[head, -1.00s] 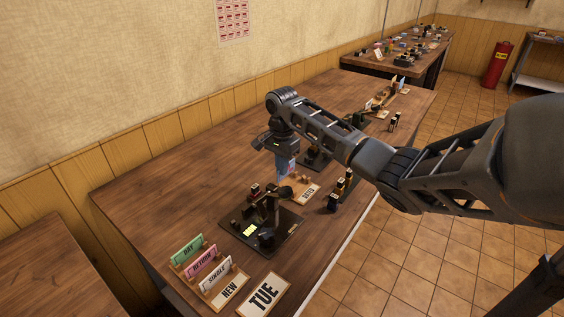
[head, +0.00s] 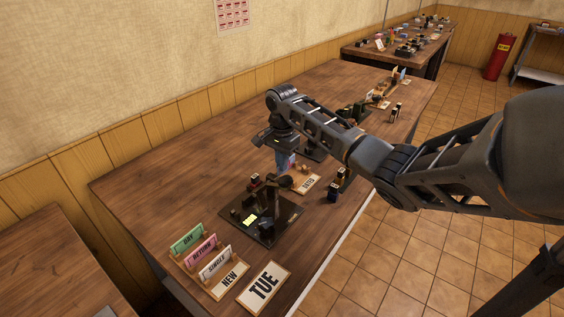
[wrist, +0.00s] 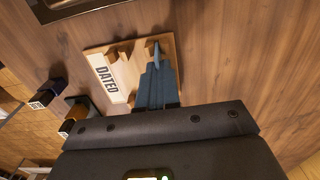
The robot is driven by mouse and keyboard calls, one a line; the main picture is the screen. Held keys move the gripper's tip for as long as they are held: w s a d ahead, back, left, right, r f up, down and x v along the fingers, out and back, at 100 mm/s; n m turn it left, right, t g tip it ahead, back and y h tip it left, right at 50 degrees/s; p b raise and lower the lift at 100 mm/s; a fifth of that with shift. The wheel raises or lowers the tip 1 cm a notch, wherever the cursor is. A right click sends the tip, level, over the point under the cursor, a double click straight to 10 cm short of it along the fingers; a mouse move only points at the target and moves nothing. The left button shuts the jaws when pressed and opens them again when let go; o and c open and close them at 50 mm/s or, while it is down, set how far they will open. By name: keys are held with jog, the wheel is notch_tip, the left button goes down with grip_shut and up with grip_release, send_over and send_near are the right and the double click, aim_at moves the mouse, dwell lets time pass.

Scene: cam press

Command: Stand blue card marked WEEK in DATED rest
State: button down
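My gripper (head: 283,162) points down over the wooden DATED rest (head: 300,177), partly hidden by my own wrist in the head view. In the wrist view the fingers (wrist: 156,70) are close together around a thin blue card (wrist: 156,47), seen edge-on beyond their tips. The card's WEEK marking does not show. The DATED rest (wrist: 125,72) lies just beyond the fingers, with wooden uprights and a white label on its base. The card overlaps the rest's right part in that view; I cannot tell whether it touches or sits in a slot.
A black cam press (head: 262,222) stands nearer on the table. Green, pink and white cards stand in the NEW rest (head: 228,282), beside a TUE sign (head: 264,287). Small stamps (head: 335,192) stand at the table's right edge. The table's left side is clear.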

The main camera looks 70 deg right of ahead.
jog(key=shift+f, duration=0.15)
jog(key=c, duration=0.7)
grip_release()
jog(key=shift+r+p, duration=1.05)
jog(key=shift+r, duration=2.4)
